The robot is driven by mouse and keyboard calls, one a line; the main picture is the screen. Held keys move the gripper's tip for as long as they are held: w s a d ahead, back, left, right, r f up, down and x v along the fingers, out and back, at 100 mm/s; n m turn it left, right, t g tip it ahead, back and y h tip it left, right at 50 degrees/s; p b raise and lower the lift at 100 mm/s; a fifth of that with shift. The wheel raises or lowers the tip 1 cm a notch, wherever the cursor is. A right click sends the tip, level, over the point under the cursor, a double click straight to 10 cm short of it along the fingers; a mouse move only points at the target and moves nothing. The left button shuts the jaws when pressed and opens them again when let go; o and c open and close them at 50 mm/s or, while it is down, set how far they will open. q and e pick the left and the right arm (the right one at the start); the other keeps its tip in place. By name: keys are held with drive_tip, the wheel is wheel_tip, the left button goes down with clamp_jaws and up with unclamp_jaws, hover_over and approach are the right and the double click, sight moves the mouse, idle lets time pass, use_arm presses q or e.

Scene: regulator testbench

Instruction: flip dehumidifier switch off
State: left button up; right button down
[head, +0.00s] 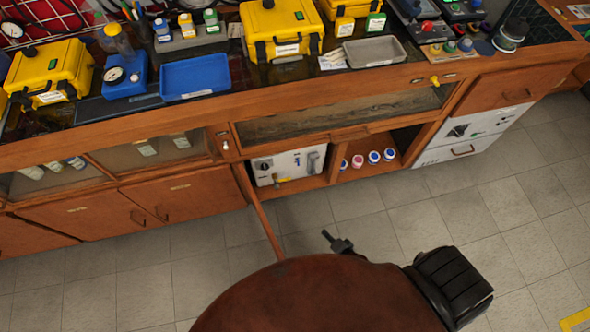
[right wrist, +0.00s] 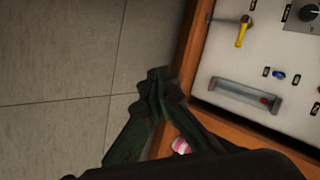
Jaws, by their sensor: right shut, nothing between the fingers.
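The white front panel, apparently the dehumidifier (head: 291,165), stands in the open cabinet bay below the bench. In the right wrist view the panel (right wrist: 238,62) carries a dark knob (right wrist: 304,13), a yellow-handled lever (right wrist: 242,32), a blue button or switch (right wrist: 279,74), small dark fittings and a grey recessed bar (right wrist: 238,94) with a red spot. I cannot tell which fitting is the power switch, or its position. My right gripper (head: 338,242) is shut and empty, over the floor in front of the cabinet. Its fingertips (right wrist: 158,82) are apart from the panel. My left gripper is out of view.
An open brown door (head: 262,222) projects left of the panel. Several small jars (head: 374,157) stand in the bay to its right. A brown rounded surface (head: 300,295) fills the foreground; I cannot tell what it is. The tiled floor (head: 410,205) near the gripper is clear.

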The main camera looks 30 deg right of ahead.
use_arm(q)
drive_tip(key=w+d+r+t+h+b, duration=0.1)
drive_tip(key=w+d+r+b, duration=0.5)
drive_tip(key=b, duration=0.8)
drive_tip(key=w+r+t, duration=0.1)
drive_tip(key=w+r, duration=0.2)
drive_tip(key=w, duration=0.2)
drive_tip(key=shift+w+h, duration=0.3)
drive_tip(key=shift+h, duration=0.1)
use_arm(e)
drive_tip(key=w+r+m+t+h, duration=0.2)
drive_tip(key=w+m+t+h, duration=0.1)
drive_tip(key=w+m, duration=0.8)
drive_tip(key=w+d+r+m+t+h, duration=0.1)
drive_tip(key=w+r+m+t+h, duration=0.1)
drive_tip(key=w+m, duration=1)
drive_tip(key=shift+r+m+t+h, duration=0.3)
drive_tip(key=shift+r+t+h, duration=0.1)
drive_tip(key=shift+r+t, duration=0.3)
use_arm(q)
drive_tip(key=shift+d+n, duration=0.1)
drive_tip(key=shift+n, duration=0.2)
